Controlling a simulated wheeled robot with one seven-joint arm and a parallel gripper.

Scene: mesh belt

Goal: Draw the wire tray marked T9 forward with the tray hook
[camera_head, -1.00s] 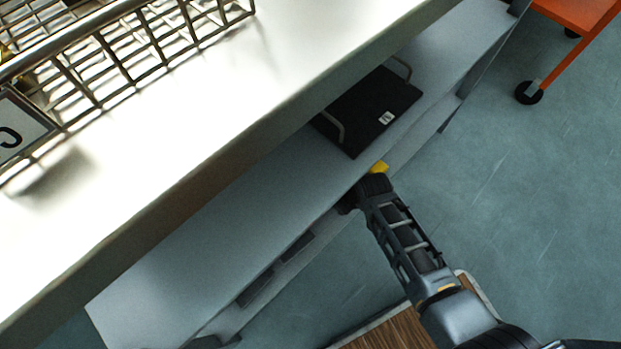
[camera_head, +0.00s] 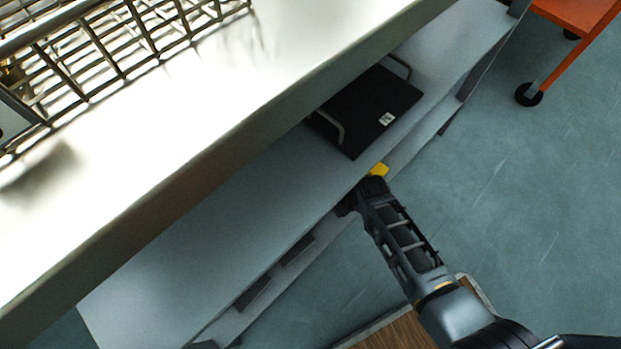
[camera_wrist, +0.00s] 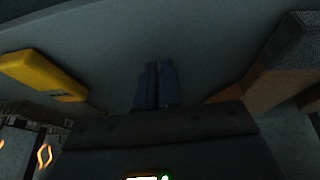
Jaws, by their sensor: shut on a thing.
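A wire tray (camera_head: 122,62) stands on the bright top surface at the upper left of the head view, cut off by the frame. Its tag (camera_head: 14,122) is mostly out of frame, so I cannot read whether it says T9. My gripper (camera_head: 347,207) is low, beside the front edge of the lower shelf and well away from the tray. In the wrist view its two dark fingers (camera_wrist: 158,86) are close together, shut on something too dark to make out. A yellow piece (camera_head: 379,169) shows beside the gripper, also in the wrist view (camera_wrist: 45,75). I cannot identify a tray hook for sure.
The bright worktop (camera_head: 215,105) overhangs the grey lower shelf (camera_head: 220,190). A black tray with two handles (camera_head: 362,112) and a small white label lies on that shelf. An orange wheeled cart (camera_head: 575,12) stands at the upper right. Open floor (camera_head: 540,200) lies to the right.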

